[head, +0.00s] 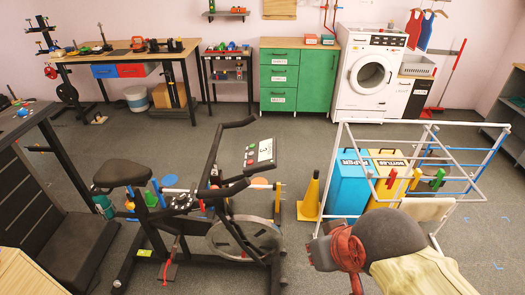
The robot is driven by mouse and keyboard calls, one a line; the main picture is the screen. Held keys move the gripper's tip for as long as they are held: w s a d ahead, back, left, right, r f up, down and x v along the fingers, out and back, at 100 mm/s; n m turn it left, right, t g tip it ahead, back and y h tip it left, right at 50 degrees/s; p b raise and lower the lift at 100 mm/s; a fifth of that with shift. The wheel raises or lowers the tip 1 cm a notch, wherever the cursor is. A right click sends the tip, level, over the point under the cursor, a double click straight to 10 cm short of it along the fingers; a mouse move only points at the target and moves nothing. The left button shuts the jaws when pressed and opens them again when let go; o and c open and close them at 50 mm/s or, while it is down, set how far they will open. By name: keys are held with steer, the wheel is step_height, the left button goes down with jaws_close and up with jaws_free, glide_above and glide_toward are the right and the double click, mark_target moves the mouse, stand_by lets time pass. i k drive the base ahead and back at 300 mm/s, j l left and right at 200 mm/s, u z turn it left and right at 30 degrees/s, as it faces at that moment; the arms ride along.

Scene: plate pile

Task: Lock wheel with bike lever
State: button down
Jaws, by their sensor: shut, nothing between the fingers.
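The exercise bike (214,190) stands left of centre in the head view, with a black seat (123,172) and handlebars. Its grey spoked wheel (243,238) is low in the frame, partly behind the bike's own bars. Small red parts show near the frame and by the pedal, but I cannot tell which of them is the lever or how it is set. My gripper (322,252) is at the lower right, at the end of my arm, to the right of the wheel and apart from the bike. It is shut and empty; its fingertips are small and hard to make out.
A yellow cone (312,198), a blue bin (346,186) and a yellow bin (387,172) stand right of the bike. A white drying rack (497,130) surrounds the bins.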

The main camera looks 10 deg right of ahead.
mark_target(202, 207)
steer(key=i+j+u, duration=0.1)
steer(key=i+j, duration=0.2)
steer(key=i, duration=0.2)
steer(key=i+j+u, duration=0.15)
steer(key=i, duration=0.35)
steer(key=j, duration=0.1)
